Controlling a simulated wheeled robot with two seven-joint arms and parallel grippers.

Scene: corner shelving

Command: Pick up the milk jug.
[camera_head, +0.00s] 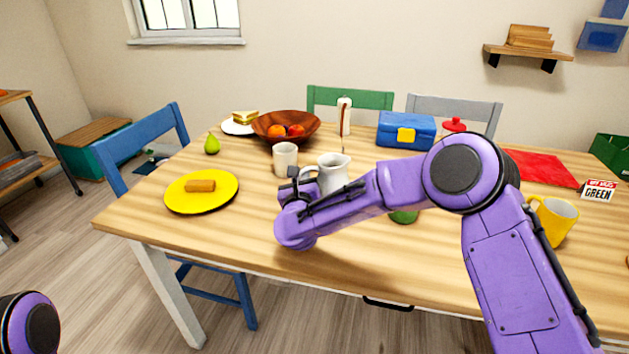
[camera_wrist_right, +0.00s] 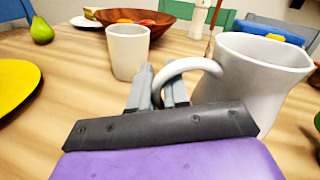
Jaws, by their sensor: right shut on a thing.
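The white milk jug (camera_head: 334,172) stands upright on the wooden table, with its handle toward the left. In the right wrist view the jug (camera_wrist_right: 256,85) fills the right side, its curved handle reaching down to my fingers. My right gripper (camera_head: 300,183) is at the handle, and in the wrist view its grey fingers (camera_wrist_right: 162,90) are shut on it. My forearm hides the jug's lower right part in the head view. My left gripper is out of view; only a part of my left arm shows at the lower left.
A white cup (camera_head: 285,159) stands close left of the jug. A brown bowl of fruit (camera_head: 264,126) is behind it. A yellow plate (camera_head: 175,201) with a brown roll lies left. A yellow mug (camera_head: 555,218) stands right. The table's front left is clear.

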